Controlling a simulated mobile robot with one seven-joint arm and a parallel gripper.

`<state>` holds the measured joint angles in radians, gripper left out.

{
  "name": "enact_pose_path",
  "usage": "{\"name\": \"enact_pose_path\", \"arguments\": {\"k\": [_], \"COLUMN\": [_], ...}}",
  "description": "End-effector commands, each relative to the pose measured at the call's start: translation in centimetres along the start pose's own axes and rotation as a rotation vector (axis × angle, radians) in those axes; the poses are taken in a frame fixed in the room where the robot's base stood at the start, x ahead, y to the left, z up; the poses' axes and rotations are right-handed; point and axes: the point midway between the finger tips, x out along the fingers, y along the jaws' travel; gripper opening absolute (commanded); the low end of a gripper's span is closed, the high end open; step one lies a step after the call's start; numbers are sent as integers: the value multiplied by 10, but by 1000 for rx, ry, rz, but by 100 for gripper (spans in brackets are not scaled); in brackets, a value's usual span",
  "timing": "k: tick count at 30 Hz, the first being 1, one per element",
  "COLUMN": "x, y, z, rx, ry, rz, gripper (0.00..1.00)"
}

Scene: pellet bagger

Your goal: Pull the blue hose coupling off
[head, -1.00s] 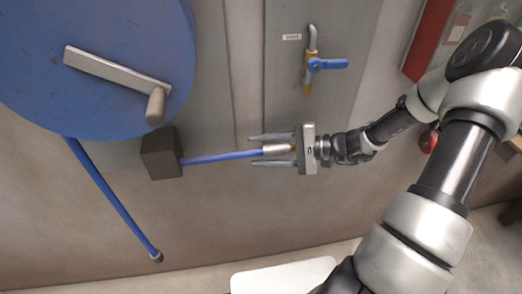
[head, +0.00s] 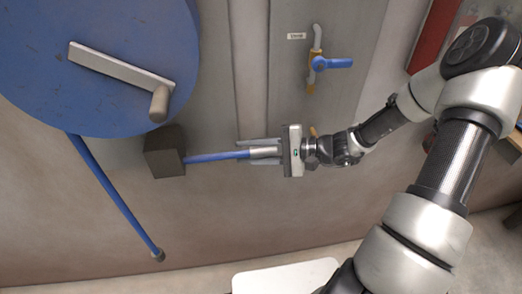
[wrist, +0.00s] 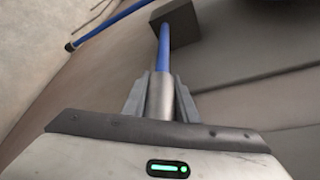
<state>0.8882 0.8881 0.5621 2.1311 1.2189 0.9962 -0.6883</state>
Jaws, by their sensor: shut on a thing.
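The blue hose (head: 215,157) runs right from a dark box and ends in a silver metal coupling (head: 265,152). My gripper (head: 246,152) is shut on the coupling, one finger on each side of it. In the wrist view the coupling (wrist: 160,97) stands between the two grey fingers, with the blue hose (wrist: 164,50) leading up from it to the box. The coupling's far end is hidden by my gripper's body.
The dark box (head: 164,155) sits on the wall below a big blue reel (head: 95,95) with a crank handle (head: 120,78). Another blue hose (head: 115,200) hangs at the left. A blue-handled valve (head: 333,63) is on the panel above my gripper. A white surface (head: 285,277) lies below.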

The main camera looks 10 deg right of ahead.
Motion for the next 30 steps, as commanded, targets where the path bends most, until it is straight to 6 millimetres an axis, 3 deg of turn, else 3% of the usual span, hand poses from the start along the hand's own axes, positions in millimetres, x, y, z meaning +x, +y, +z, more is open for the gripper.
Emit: {"name": "enact_pose_path", "arguments": {"k": [10, 11, 14, 24, 30], "x": [7, 7, 6, 2, -28], "y": [0, -1, 0, 0, -1], "z": [4, 4, 4, 2, 2], "rx": [1, 1, 1, 0, 0], "ry": [-4, -4, -3, 0, 5], "rz": [0, 0, 0, 0, 0], "gripper": [0, 31, 45, 45, 45]}}
